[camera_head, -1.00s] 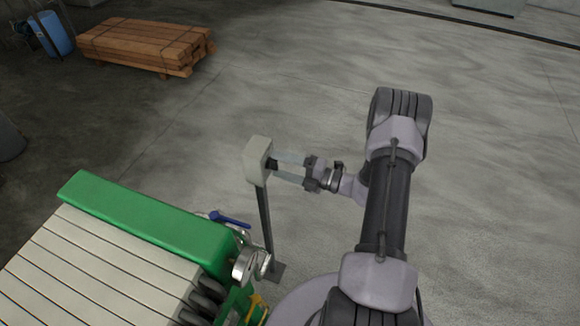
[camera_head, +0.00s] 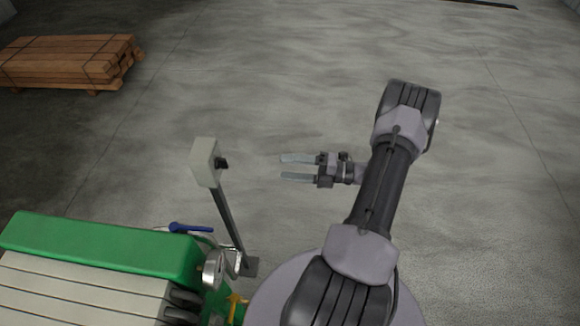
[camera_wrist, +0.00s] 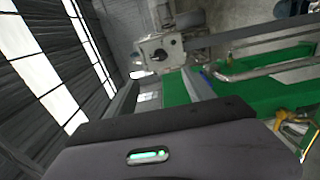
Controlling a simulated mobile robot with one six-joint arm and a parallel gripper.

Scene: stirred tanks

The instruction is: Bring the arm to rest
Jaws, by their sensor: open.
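My gripper (camera_head: 298,168) is open and empty in the head view, its two pale fingers pointing left. It is to the right of a pale box on a post (camera_head: 205,162), with a clear gap between them. The box has a dark knob on its right side; the post stands on a small foot plate on the floor. The wrist view shows a pale box with a dark knob (camera_wrist: 159,54) beyond the dark wrist housing.
A green and cream machine (camera_head: 100,250) with a blue-handled valve (camera_head: 190,228) and pipes stands at the lower left. Strapped timber (camera_head: 70,62) lies at the upper left. The floor beyond and right of my arm is clear.

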